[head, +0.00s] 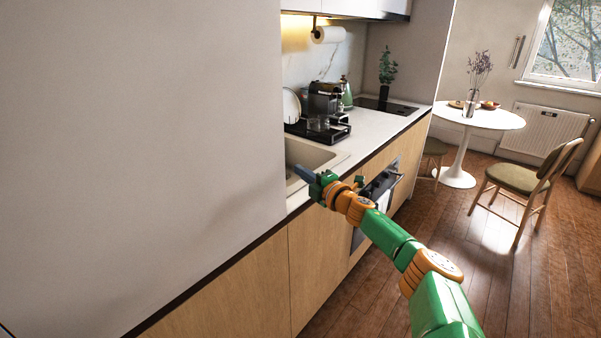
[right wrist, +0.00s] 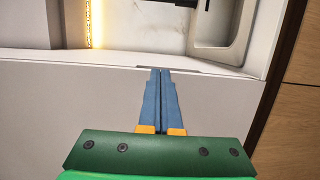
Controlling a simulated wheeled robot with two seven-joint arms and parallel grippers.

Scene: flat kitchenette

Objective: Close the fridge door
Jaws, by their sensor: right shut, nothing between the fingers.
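A large plain pale grey panel (head: 140,120) fills the left half of the head view. It stands upright, roughly flush with the wooden fronts below, and shows no handle or open gap. I cannot tell whether it is the fridge door. No fridge interior shows. My right gripper (head: 303,172) is shut and empty, just right of the panel's right edge, by the sink. In the right wrist view its blue fingers (right wrist: 162,72) lie together in front of a pale surface (right wrist: 70,110); contact cannot be told. My left gripper is not in view.
The counter holds a sink (head: 310,155), a coffee machine (head: 322,100) on a black rack and a green bottle (head: 346,95). Wooden cabinets (head: 260,290) run below. A round white table (head: 490,118) and a chair (head: 525,175) stand at right. The wooden floor (head: 470,260) between is clear.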

